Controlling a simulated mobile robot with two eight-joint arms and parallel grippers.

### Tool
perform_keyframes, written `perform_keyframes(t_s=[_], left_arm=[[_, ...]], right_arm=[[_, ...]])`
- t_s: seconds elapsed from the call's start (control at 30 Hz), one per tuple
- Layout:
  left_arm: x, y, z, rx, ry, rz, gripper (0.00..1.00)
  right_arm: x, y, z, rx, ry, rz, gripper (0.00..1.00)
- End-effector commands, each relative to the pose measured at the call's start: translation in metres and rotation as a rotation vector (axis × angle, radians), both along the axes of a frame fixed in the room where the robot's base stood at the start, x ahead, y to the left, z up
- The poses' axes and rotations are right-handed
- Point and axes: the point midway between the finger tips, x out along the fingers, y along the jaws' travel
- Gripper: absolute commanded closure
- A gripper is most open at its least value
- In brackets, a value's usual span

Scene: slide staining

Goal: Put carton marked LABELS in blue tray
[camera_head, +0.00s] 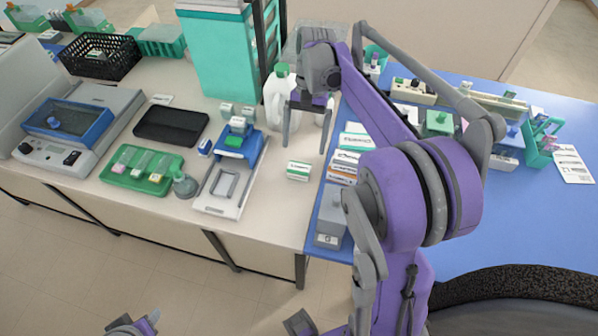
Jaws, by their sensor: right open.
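A small white and green carton (299,171) lies on the pale bench near its right end; its print is too small to read, so I cannot confirm LABELS. My right gripper (305,148) points down with its fingers apart, just behind and above this carton in the picture, holding nothing.
A white jug (280,97) with a green cap stands close behind my right gripper. Stacked cartons (345,165) line the blue bench's left edge.

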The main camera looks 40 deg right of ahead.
Motion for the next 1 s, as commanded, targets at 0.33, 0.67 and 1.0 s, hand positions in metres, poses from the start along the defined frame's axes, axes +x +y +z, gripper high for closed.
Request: perform_keyframes(t_s=[0.33, 0.67, 1.0], left_arm=[[0.0, 0.0, -0.002, 0.0, 0.001, 0.0, 0.5], [0.0, 0.0, -0.001, 0.0, 0.001, 0.0, 0.5], [0.0, 0.0, -0.001, 0.0, 0.001, 0.0, 0.5]], right_arm=[[-0.008, 0.012, -0.035, -0.001, -0.002, 0.004, 0.0], [-0.012, 0.025, -0.077, -0.001, -0.003, 0.004, 0.0], [-0.013, 0.026, -0.081, -0.001, -0.003, 0.004, 0.09]])
